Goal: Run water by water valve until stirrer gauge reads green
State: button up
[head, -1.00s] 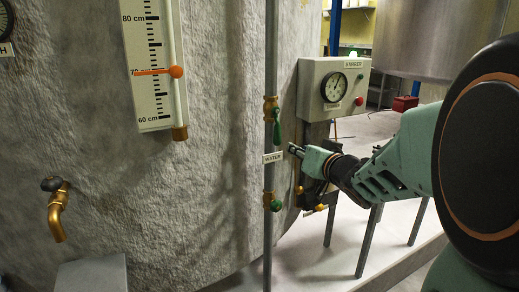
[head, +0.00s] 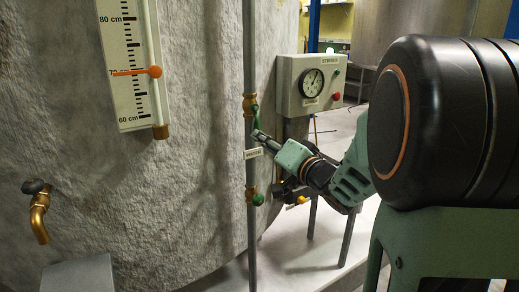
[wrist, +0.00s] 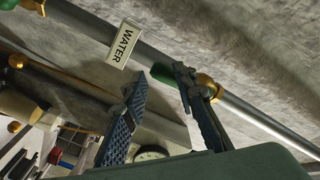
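The upright pipe (head: 252,222) carries a white WATER label (head: 252,153), which also shows in the wrist view (wrist: 123,44). Above the label is a brass valve (head: 250,104) with a green lever (head: 256,118) hanging down. Below it is a second brass valve with a green knob (head: 258,199). My gripper (head: 259,135) is at the upper lever's lower end. In the wrist view my gripper (wrist: 160,76) is open, with the green lever (wrist: 163,73) showing between its fingertips; contact cannot be told. The STIRRER gauge (head: 312,82) has a white dial, too small to read.
A level scale (head: 131,60) with an orange pointer near 70 cm hangs on the rough grey tank wall (head: 200,190). A brass tap (head: 39,215) is at lower left. The stirrer box (head: 292,105) has a green and a red button, right of the pipe.

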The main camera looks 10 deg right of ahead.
jog(key=shift+o, duration=0.5)
jog(key=shift+w+a+r, duration=0.25)
jog(key=shift+w+a, duration=0.1)
jog(key=shift+w, duration=0.35)
jog(key=shift+w+f, duration=0.2)
jog(key=shift+w, duration=0.05)
jog(key=c, duration=0.3)
jog(key=shift+s, duration=0.1)
jog(key=shift+c, duration=0.3)
jog(key=shift+s+a+r, duration=0.1)
jog(key=shift+s+a, duration=0.1)
jog(key=shift+a, duration=0.7)
jog(key=shift+c, duration=0.8)
jog(key=shift+a+r, duration=0.1)
jog(key=shift+c, duration=0.7)
jog(key=shift+a+r, duration=0.1)
jog(key=shift+r, duration=0.05)
jog(key=shift+s+a+r, duration=0.2)
jog(key=shift+a+r, duration=0.2)
jog(key=shift+a, duration=0.35)
jog(key=shift+c, duration=0.2)
jog(key=shift+s+a, duration=0.1)
jog(key=shift+a, duration=0.2)
jog(key=shift+c, duration=0.3)
jog(key=shift+a, duration=0.15)
